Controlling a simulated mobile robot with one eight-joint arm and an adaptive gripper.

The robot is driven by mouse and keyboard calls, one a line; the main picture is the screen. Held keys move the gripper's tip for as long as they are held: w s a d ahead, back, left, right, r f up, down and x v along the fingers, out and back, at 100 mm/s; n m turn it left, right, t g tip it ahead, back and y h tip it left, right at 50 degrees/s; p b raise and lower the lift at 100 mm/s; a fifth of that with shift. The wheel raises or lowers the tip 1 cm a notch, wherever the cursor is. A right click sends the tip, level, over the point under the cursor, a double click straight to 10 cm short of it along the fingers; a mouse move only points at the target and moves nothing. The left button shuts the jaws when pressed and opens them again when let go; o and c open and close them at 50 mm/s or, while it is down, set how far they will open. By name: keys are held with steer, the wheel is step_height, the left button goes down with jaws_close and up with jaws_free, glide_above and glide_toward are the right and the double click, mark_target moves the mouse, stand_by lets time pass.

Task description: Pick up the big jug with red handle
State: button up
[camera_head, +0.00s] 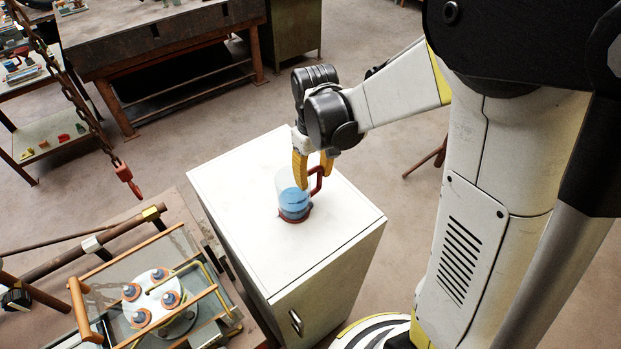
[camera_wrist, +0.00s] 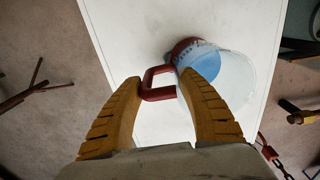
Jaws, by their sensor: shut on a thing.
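The big jug (camera_head: 293,196) is clear with blue on its side, a dark red base and a red handle (camera_head: 318,178). It stands upright on the white cabinet (camera_head: 228,184) in the head view. It also shows in the wrist view (camera_wrist: 233,77), with its red handle (camera_wrist: 152,76) on its left side. My gripper (camera_head: 312,168) has yellow fingers and is shut on the handle. In the wrist view the fingertips of my gripper (camera_wrist: 158,82) sit at the lower part of the handle. Whether the base touches the cabinet top is hard to tell.
The cabinet top is otherwise clear. A bench with a metal frame and a white plate with orange-based fittings (camera_head: 152,296) stands at the lower left. A chain with a red hook (camera_head: 126,176) hangs at left. A dark workbench (camera_head: 150,35) stands behind.

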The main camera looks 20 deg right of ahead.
mark_target(313, 169)
steer(key=shift+r, duration=0.5)
step_height(313, 169, up, 3)
steer(key=shift+f+p, duration=0.15)
steer(key=shift+p, duration=0.3)
steer(key=s+d+r, duration=0.1)
steer(key=s+r, duration=0.1)
steer(key=s+d+r+p, duration=0.1)
steer(key=s+d, duration=0.1)
steer(key=s, duration=0.1)
steer(key=s+d+r, duration=0.1)
steer(key=s+r, duration=0.1)
steer(key=s, duration=0.1)
steer(key=shift+s+d+r+p, duration=0.1)
steer(key=shift+d+r+p, duration=0.15)
steer(key=shift+r+p, duration=0.15)
steer(key=shift+s+d+r, duration=0.25)
steer(key=shift+s+r, duration=0.05)
steer(key=shift+s, duration=0.2)
steer(key=shift+s+d+r, duration=0.25)
steer(key=shift+s, duration=0.2)
